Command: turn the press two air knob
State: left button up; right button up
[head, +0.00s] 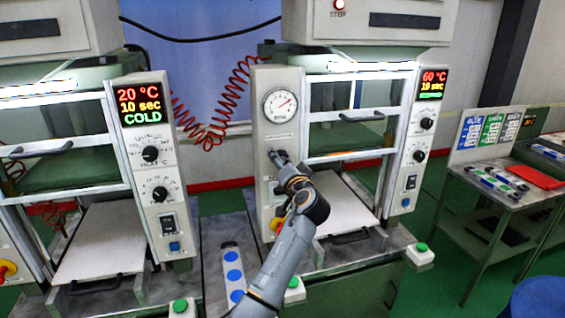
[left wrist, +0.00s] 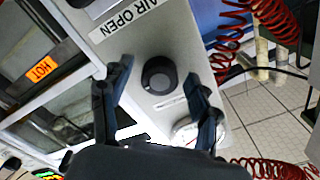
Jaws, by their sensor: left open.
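The press two air knob (left wrist: 159,75) is a round black knob on a pale panel, beside an "AIR OPEN" label (left wrist: 124,17). My left gripper (left wrist: 160,73) is open, with one finger on each side of the knob. A gap shows between the knob and each finger; I cannot tell whether the fingertips reach the panel. In the head view my left gripper (head: 281,162) is at the panel (head: 262,135) of the right press, below its round gauge (head: 281,105). It mostly hides the knob there. My right gripper is not in view.
The left press display (head: 140,105) reads 20 °C, COLD; the right one (head: 432,84) reads 60 °C. A red-yellow stop button (head: 277,224) is below my gripper. Red coiled hoses (head: 228,105) hang between the presses. A side table (head: 510,190) stands right.

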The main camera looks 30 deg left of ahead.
pick_arm(q)
jog(key=v, duration=1.2)
jog(key=s+d+f+m+g+h+b, duration=0.1)
jog(key=d+f+m+h, duration=0.15)
jog(key=f, duration=1.05)
jog(key=d+f+m+h, duration=0.2)
jog(key=d+f+h, duration=0.1)
jog(key=f, duration=1)
jog(key=s+d+f+m+g+h+b, duration=0.1)
jog(key=d+f+m+h, duration=0.15)
jog(key=f, duration=1.15)
jog(key=s+d+f+g+h, duration=0.1)
jog(key=s+f+g+h, duration=0.1)
jog(key=s+f, duration=0.65)
jog(key=s+d+f+g+h, duration=0.1)
jog(key=s+d+f+h, duration=0.1)
jog(key=s+f, duration=0.65)
jog(key=s+f+n+g, duration=0.1)
jog(key=s+f+g, duration=0.1)
jog(key=s+f, duration=0.4)
jog(key=s+f+n+g+h+b, duration=0.1)
jog(key=s+f, duration=0.6)
jog(key=s, duration=1)
jog(key=s+f+n+g+b, duration=0.1)
jog(key=s+f+g, duration=0.1)
jog(key=s+f, duration=0.4)
jog(key=s, duration=0.5)
jog(key=shift+s+a+f+n+g+h, duration=0.2)
jog(key=shift+s+a+n+g+h, duration=0.1)
jog(key=shift+a+h, duration=0.1)
